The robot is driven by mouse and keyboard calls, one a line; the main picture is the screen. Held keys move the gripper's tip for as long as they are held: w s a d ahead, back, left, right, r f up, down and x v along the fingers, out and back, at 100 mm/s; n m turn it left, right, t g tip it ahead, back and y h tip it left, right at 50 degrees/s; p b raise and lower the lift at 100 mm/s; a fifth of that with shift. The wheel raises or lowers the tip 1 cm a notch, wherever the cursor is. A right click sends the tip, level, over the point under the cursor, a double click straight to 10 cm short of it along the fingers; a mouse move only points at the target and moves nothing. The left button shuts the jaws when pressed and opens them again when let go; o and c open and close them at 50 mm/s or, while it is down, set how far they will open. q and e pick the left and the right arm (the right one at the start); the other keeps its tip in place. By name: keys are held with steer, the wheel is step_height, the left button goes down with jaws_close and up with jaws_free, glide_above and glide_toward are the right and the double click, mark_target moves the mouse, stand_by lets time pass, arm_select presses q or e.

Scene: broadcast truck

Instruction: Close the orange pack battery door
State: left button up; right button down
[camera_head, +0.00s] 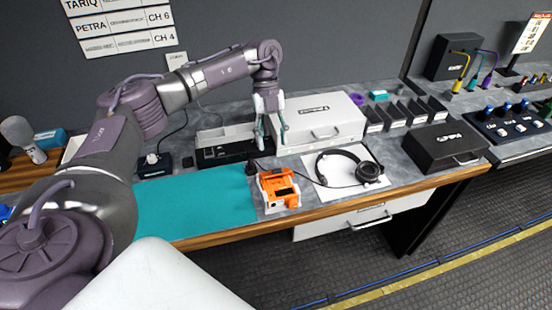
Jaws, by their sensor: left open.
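The orange pack (279,188) sits on the counter near its front edge, at the right edge of the teal mat. It has an orange body with white parts and a dark area on top. Its battery door is too small to make out clearly, so I cannot tell how far it stands open. My left gripper (271,135) points down above and behind the pack, in front of the white case. Its fingers are apart with nothing visible between them, and it does not touch the pack. My right gripper is not in view.
A teal mat (200,203) lies left of the pack. Black headphones (348,167) rest on white paper to the right, with a cable running near the pack. A white case (318,122) and a dark box (222,150) stand behind. A black case (444,147) is farther right.

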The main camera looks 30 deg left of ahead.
mark_target(276, 173)
arm_select(q)
steer(key=p+x, duration=0.1)
steer(key=x, duration=0.4)
steer(key=shift+s+d+f, duration=0.1)
steer(key=shift+d+f, duration=0.15)
steer(key=shift+f, duration=0.05)
steer(key=shift+s+d+f, duration=0.1)
steer(key=shift+d+f, duration=0.05)
steer(key=shift+f, duration=0.35)
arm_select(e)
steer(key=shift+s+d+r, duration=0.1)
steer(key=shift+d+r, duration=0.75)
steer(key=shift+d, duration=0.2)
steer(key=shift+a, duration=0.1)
arm_select(q)
steer(key=c, duration=0.8)
jaws_close()
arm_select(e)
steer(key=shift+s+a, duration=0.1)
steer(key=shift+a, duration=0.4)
